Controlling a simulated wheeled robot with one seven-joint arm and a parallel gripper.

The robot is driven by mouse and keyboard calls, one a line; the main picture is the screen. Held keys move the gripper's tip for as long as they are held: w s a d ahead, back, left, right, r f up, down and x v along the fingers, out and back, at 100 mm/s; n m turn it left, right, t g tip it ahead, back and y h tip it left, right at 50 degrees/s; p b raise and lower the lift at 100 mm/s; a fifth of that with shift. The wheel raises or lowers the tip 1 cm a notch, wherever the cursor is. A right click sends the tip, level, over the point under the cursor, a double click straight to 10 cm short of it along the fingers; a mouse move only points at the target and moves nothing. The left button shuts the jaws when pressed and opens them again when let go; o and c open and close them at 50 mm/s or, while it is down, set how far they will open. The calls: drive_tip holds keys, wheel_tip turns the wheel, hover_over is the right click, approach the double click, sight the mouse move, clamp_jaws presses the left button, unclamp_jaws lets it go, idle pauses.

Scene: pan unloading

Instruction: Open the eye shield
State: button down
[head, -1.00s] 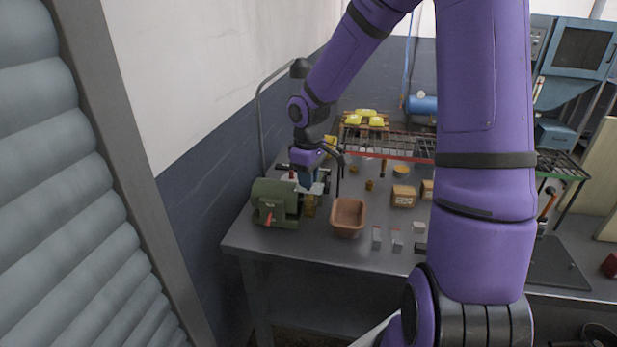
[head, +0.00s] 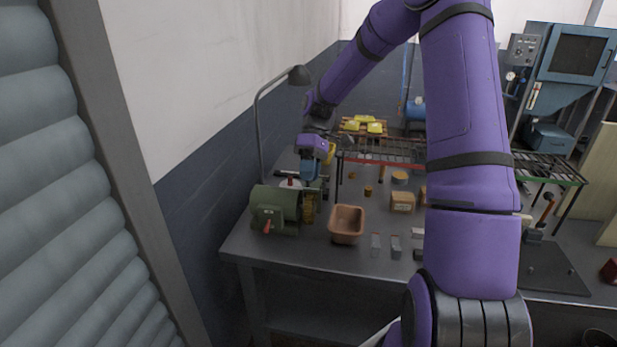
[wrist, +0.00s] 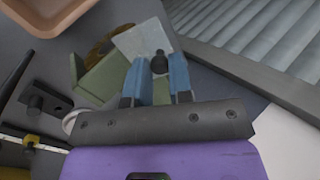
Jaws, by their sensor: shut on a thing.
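The eye shield (wrist: 139,39) shows in the wrist view as a flat, pale, see-through plate with a black knob (wrist: 159,62). My gripper (wrist: 161,67) has its two blue fingers shut on the knob, one on each side. The green bench grinder (head: 275,209) stands at the left end of the table, and its body shows in the wrist view (wrist: 104,79). Its golden wheel (head: 309,208) is on its right side, partly behind the shield in the wrist view. In the head view my gripper (head: 310,178) is just above the wheel and hides most of the shield.
A brown tub (head: 346,226) stands right of the grinder. A lamp (head: 299,75) on a bent pole rises behind it. A wire rack (head: 385,152), cartons (head: 402,200) and small grey blocks (head: 396,246) are further right. The wall is close on the left.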

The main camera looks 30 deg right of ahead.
drive_tip(key=g+y, duration=0.1)
drive_tip(key=w+d+g+y, duration=0.1)
drive_tip(key=shift+w+d+f+g+y, duration=0.1)
drive_tip(key=shift+w+d+g+y, duration=0.1)
drive_tip(key=shift+g+y, duration=0.1)
drive_tip(key=shift+w+d+f+g+y, duration=0.2)
drive_tip(key=shift+w+d+g+y, duration=0.1)
drive_tip(key=shift+g+y, duration=0.4)
drive_tip(key=shift+w+d+f+g+y, duration=0.15)
drive_tip(key=shift+w+d+g+y, duration=0.15)
drive_tip(key=shift+g+y, duration=0.4)
drive_tip(key=c, duration=1)
unclamp_jaws()
drive_tip(key=shift+v, duration=3.8)
drive_tip(key=shift+f, duration=0.15)
